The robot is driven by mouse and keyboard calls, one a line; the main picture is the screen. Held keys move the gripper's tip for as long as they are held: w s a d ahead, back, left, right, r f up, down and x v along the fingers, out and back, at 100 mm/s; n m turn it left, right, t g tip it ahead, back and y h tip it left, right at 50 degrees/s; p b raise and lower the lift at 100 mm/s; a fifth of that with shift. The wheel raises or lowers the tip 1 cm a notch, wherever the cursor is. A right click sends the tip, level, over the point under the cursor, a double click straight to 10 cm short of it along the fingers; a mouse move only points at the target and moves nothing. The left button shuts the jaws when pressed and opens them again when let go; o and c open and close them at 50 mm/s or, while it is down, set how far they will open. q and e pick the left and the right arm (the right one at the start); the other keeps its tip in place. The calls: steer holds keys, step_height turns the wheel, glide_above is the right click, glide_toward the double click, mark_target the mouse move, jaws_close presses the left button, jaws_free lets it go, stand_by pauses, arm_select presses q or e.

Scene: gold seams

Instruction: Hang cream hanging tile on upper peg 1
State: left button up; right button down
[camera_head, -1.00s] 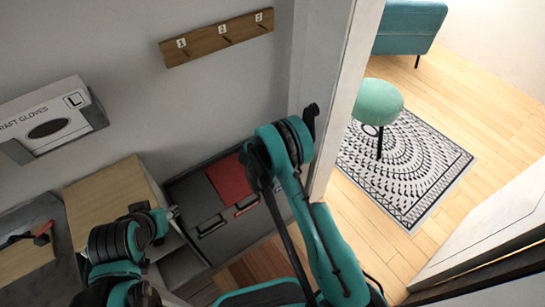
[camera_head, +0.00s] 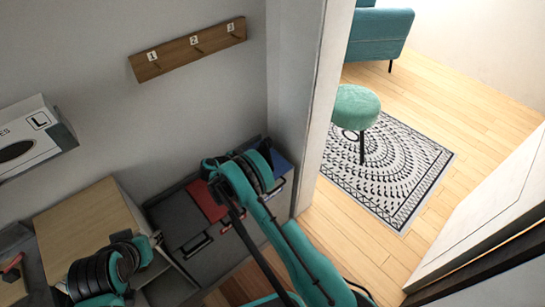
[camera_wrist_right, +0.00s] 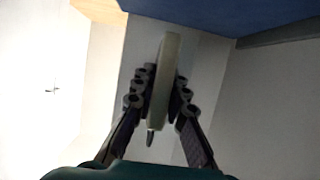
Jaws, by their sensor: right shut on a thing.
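A wooden peg board (camera_head: 172,57) is on the grey wall at the upper left of the head view. It carries labels 1, 2 and 3 from left to right, with small dark pegs. Peg 1 (camera_head: 157,66) is at the left end and looks empty. In the right wrist view my right gripper (camera_wrist_right: 160,95) is shut on the cream hanging tile (camera_wrist_right: 170,55), a pale slab seen nearly edge-on between the fingers. The tile and right gripper cannot be made out in the head view. My left arm shows at lower left there, but its gripper does not.
A glove box (camera_head: 28,140) is on the wall at left. A wooden-topped cabinet (camera_head: 85,225) and dark cases with a red one (camera_head: 207,200) are below the board. A door frame (camera_head: 325,110) stands right of it. A green stool (camera_head: 356,106) and patterned rug (camera_head: 415,160) lie beyond.

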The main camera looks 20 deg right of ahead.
steer(key=f, duration=0.1)
steer(key=w+a+f+b, duration=0.1)
steer(key=a+f+b, duration=0.1)
steer(key=f, duration=0.1)
steer(key=shift+w+f, duration=0.1)
steer(key=shift+w, duration=0.25)
steer(key=shift+f, duration=0.5)
steer(key=shift+f, duration=0.1)
steer(key=c, duration=1.5)
jaws_free()
steer(key=shift+f, duration=0.1)
steer(key=shift+c, duration=0.2)
